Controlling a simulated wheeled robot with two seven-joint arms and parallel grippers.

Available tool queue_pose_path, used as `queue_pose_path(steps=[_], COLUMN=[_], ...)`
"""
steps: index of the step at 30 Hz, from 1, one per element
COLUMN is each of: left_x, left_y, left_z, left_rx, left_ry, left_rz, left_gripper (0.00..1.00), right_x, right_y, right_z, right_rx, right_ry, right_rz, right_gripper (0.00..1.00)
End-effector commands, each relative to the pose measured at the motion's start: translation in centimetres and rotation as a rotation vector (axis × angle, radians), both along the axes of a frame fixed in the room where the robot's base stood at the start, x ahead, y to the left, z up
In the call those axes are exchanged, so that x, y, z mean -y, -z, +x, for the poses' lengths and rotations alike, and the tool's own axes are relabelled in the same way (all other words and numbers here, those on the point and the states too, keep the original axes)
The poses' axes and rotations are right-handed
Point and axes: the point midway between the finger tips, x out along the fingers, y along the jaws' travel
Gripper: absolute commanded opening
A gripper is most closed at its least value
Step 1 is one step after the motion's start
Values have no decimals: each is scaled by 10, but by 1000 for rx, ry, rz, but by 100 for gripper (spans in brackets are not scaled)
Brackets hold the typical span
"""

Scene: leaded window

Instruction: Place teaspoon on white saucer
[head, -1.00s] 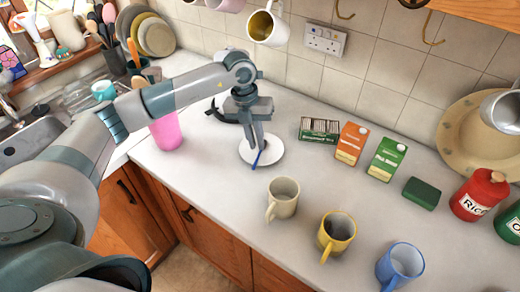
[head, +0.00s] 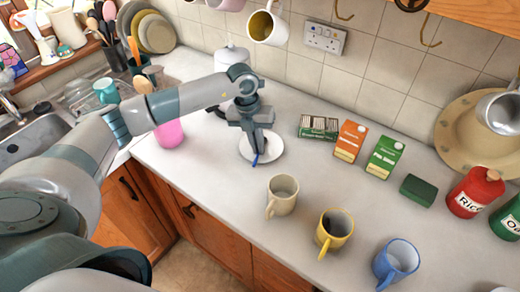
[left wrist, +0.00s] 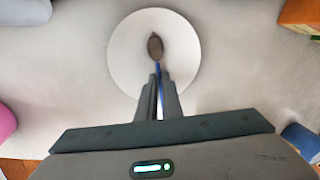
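The white saucer (head: 273,152) lies on the counter below my left gripper; it also shows in the left wrist view (left wrist: 128,52). The teaspoon has a blue handle (head: 255,161) and a dark brown bowl (left wrist: 155,46). In the left wrist view its bowl is over the middle of the saucer. My left gripper (left wrist: 160,76) points down, its narrow fingers close together on the blue handle. In the head view the gripper (head: 258,152) is just above the saucer. I cannot tell whether the spoon touches the saucer. My right gripper is not in view.
A cream mug (head: 284,198), a yellow mug (head: 337,228) and a blue mug (head: 398,260) stand along the counter front. A pink cup (head: 170,134) is left of the saucer, partly behind my arm.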

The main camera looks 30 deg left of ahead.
Motion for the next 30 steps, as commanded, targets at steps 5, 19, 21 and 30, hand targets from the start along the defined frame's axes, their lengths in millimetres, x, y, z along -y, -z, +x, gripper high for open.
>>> queue_pose_path(steps=[5,19,21,30], left_x=[0,0,0,56], left_y=[0,-26,-37,-71], left_z=[0,1,1,-16], left_rx=[0,4,6,6], left_ry=[0,0,0,6], left_rz=[0,-1,0,-2], left_gripper=[0,0,0,0], right_x=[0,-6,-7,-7], right_y=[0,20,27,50], right_z=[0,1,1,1], right_rx=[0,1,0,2], right_ry=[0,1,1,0], right_rz=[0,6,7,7], right_gripper=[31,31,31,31])
